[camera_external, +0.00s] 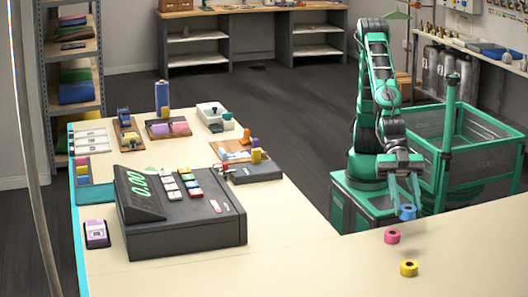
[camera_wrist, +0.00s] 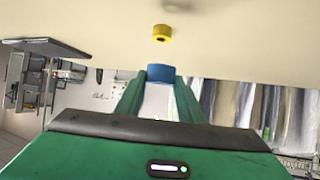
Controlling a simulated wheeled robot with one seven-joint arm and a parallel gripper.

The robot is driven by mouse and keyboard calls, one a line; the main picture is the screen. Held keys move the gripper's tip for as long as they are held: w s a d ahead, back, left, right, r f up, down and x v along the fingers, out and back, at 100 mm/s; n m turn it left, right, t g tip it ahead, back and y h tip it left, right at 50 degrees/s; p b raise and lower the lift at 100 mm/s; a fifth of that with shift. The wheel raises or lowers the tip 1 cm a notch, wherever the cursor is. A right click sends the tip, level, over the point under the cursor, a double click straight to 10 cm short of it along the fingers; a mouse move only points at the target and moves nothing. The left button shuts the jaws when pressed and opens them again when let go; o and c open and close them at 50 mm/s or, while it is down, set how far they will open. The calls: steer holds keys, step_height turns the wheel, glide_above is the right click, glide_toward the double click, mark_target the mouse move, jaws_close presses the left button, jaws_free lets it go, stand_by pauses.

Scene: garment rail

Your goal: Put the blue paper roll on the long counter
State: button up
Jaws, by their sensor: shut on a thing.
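The blue paper roll (camera_external: 407,212) is held between the fingertips of my gripper (camera_external: 406,204), at the far edge of the long cream counter (camera_external: 310,262). In the wrist view the blue roll (camera_wrist: 160,73) sits between my two green fingers, overlapping the counter's edge (camera_wrist: 225,55). I cannot tell whether it touches the counter. My gripper is shut on it.
A pink roll (camera_external: 392,237) and a yellow roll (camera_external: 409,268) stand on the counter close by. The yellow roll (camera_wrist: 162,34) also shows in the wrist view. A dark cash register (camera_external: 180,215) stands further left. The counter between is clear.

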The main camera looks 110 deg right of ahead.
glide_above(359, 253)
step_height(359, 253, down, 7)
steer(key=shift+a+r, duration=0.1)
steer(key=shift+f, duration=2.05)
steer(key=shift+f, duration=0.1)
steer(key=o, duration=1)
steer(key=v, duration=1.2)
steer(key=shift+w, duration=0.1)
